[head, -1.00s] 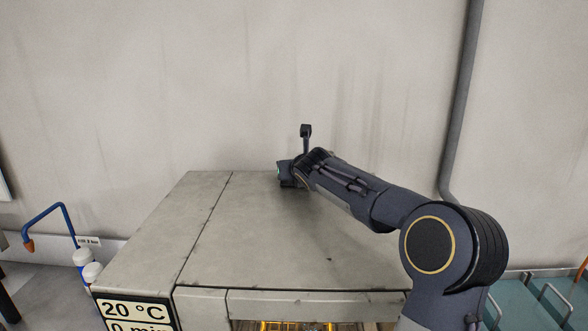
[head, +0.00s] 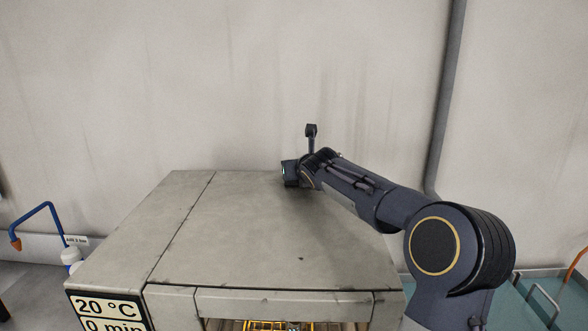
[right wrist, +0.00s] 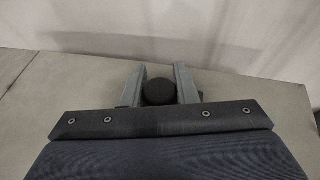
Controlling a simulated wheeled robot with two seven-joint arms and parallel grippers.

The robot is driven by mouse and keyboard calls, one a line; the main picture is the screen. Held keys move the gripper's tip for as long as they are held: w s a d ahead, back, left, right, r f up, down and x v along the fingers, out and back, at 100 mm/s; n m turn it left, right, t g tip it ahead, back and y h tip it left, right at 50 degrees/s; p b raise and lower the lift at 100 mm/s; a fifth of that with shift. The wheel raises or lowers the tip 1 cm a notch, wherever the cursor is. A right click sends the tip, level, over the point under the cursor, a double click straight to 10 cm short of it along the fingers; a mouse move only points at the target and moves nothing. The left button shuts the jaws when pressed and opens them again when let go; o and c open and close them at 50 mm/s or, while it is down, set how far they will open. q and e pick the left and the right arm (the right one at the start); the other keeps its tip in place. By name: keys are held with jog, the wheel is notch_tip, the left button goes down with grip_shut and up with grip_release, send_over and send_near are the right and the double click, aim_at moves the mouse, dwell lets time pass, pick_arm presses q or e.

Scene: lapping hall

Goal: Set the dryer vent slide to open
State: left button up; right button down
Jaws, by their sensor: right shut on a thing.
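The dryer (head: 255,240) is a grey box with a display (head: 107,308) reading 20 °C and 0 min at its front left. My right arm reaches over the dryer's top to the back edge. My right gripper (head: 290,174) is there, small and partly hidden by its own wrist. In the right wrist view its two fingers stand on either side of a round black knob (right wrist: 158,92), shut on it. This knob appears to be the vent slide's knob. The slide's track and any open or shut marks are hidden. My left gripper is not in view.
A plain wall (head: 230,80) stands close behind the dryer, with a grey vertical pipe (head: 445,100) at the right. A blue curved spout (head: 38,210) is at the left, and teal trays (head: 545,285) are at the right. The rest of the dryer's top is clear.

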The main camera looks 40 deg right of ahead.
aim_at(307, 192)
jog(key=shift+d, duration=0.1)
jog(key=c, duration=1.2)
grip_release()
jog(key=shift+s+d, duration=0.2)
jog(key=shift+d, duration=0.05)
jog(key=shift+c, duration=0.2)
jog(key=shift+o, duration=0.5)
jog(key=shift+a, duration=0.15)
jog(key=b+v, duration=0.1)
jog(key=v, duration=0.6)
jog(key=shift+s+a+r, duration=0.1)
jog(key=shift+s+r, duration=0.1)
jog(key=shift+s, duration=0.05)
